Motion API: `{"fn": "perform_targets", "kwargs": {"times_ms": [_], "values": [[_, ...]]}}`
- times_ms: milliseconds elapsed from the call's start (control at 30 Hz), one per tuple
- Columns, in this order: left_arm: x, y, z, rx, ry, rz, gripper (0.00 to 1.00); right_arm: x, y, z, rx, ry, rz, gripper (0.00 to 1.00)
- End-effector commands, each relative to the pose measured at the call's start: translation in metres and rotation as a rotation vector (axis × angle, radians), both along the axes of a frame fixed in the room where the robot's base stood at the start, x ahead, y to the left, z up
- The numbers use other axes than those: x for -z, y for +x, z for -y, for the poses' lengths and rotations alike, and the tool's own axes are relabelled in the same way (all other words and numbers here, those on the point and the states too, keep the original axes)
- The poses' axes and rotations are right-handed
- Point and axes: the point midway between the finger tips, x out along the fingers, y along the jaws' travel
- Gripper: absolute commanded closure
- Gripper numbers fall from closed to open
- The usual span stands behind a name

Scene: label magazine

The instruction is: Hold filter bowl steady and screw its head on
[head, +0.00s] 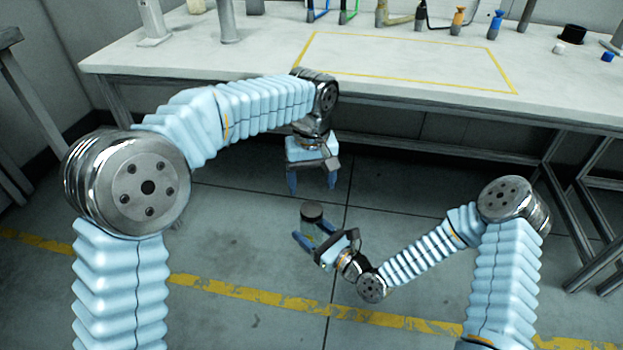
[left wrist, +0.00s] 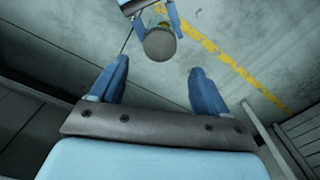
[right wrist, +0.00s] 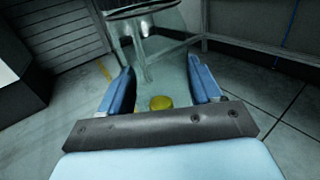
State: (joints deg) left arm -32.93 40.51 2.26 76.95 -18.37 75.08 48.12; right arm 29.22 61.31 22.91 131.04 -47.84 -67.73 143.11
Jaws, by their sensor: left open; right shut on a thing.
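My right gripper (head: 314,241) is shut on a clear filter bowl (right wrist: 155,55), held above the floor in front of the bench. The right wrist view shows the see-through wall between the blue fingers, with a yellow piece (right wrist: 161,102) low down. A dark round top (head: 312,211) is at the bowl's upper end; I cannot tell whether it is the filter head screwed down or only resting. The left wrist view shows this top as a plain grey-brown disc (left wrist: 159,44). My left gripper (head: 313,185) is open and empty, pointing down above the disc, apart from it.
The bench (head: 250,62) stands behind my arms, with a bare yellow-outlined area (head: 405,62). Several tools and small parts line its back, including an orange-topped one (head: 457,20) and a black cap (head: 571,33). The floor below both grippers is clear, with a yellow stripe (head: 230,288).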

Motion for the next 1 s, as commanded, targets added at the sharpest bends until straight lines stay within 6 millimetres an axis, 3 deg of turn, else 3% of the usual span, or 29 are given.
{"fn": "perform_targets", "kwargs": {"times_ms": [167,600,1000], "values": [[0.008,0.000,0.000,0.001,0.001,-0.001,0.24,0.000,0.000,0.000,0.000,0.001,0.001,1.00],[0.070,0.000,0.000,0.002,0.002,-0.002,0.24,0.000,0.000,0.000,0.000,0.001,0.001,1.00],[0.080,0.000,0.000,0.002,0.000,0.000,0.24,0.000,0.000,0.000,0.000,0.001,0.001,1.00]]}}
